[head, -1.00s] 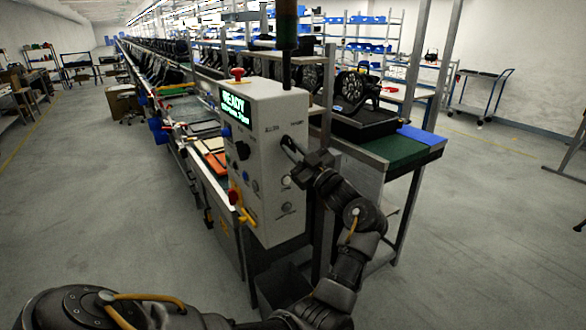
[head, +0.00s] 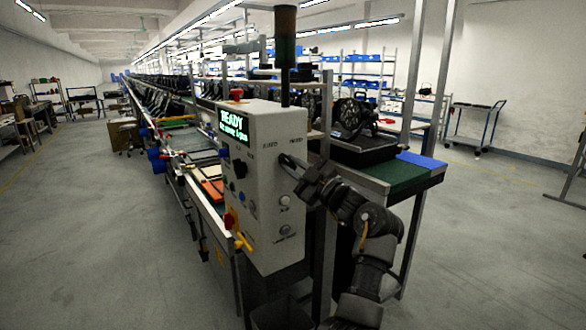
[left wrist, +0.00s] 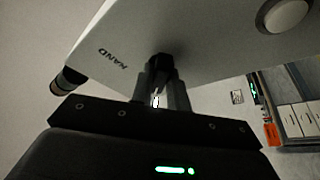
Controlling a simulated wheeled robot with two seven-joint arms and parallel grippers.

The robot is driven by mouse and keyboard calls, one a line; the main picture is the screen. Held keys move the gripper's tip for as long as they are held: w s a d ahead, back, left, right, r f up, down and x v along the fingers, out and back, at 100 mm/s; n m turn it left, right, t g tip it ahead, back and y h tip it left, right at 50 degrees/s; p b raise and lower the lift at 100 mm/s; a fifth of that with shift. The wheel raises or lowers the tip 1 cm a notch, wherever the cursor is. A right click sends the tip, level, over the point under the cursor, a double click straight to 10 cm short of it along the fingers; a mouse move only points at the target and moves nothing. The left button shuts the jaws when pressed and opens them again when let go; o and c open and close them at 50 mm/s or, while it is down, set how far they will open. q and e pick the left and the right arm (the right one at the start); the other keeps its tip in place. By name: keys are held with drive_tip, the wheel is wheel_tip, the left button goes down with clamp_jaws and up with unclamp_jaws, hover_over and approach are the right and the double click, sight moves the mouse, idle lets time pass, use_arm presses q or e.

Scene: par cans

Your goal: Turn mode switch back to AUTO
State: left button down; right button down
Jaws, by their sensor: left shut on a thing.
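The grey-white control box (head: 262,210) stands at the near end of the line, with a lit green READY screen (head: 233,126) on its left face. My left gripper (head: 288,163) is at the upper right of its button face. In the left wrist view its fingers (left wrist: 160,88) are shut on a small dark mode switch knob (left wrist: 160,64) on the pale panel. My right gripper is not in view.
A red mushroom button (head: 236,93) tops the box. A yellow-and-red rotary handle (head: 236,232) sticks out low on its left side. A white round button (head: 284,200) is below my gripper. A bench with a green mat (head: 405,175) stands behind my arm. Open floor lies right.

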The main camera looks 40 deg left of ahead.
use_arm(q)
drive_tip(key=shift+f, duration=0.1)
drive_tip(key=c, duration=1.7)
unclamp_jaws()
drive_tip(key=o, duration=0.3)
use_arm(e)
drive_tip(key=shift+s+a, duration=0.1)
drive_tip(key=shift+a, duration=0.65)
use_arm(q)
drive_tip(key=shift+o, duration=0.2)
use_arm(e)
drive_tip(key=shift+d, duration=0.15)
